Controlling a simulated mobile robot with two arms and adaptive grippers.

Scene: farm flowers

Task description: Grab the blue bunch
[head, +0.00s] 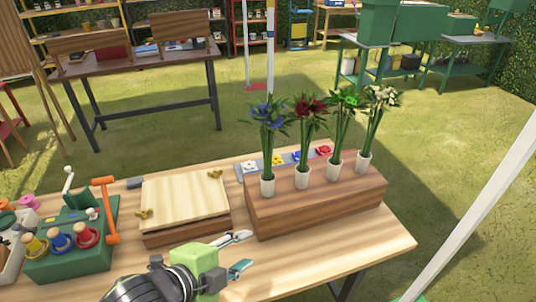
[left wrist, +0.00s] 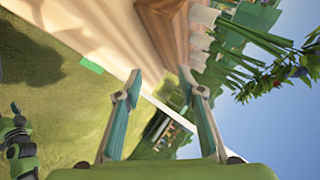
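The blue bunch (head: 268,118) stands upright in a white cup (head: 268,186) at the left end of a row on a wooden box. To its right stand the red bunch (head: 310,112), a green bunch (head: 346,103) and a white bunch (head: 381,98). My left gripper (head: 246,252) is open and empty, in front of the box's left end, apart from the blue bunch. The left wrist view also shows its spread fingers (left wrist: 162,88) with nothing between them. Tilted stems and blue flowers (left wrist: 300,72) show at that view's right. My right gripper cannot be made out.
The wooden box (head: 320,204) rises from the table (head: 310,268). A lidded wooden press (head: 184,196) and a green spool stand (head: 65,262) lie to the left. A grey tray with coloured flower pieces (head: 243,172) sits behind the cups. The table's front right is bare.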

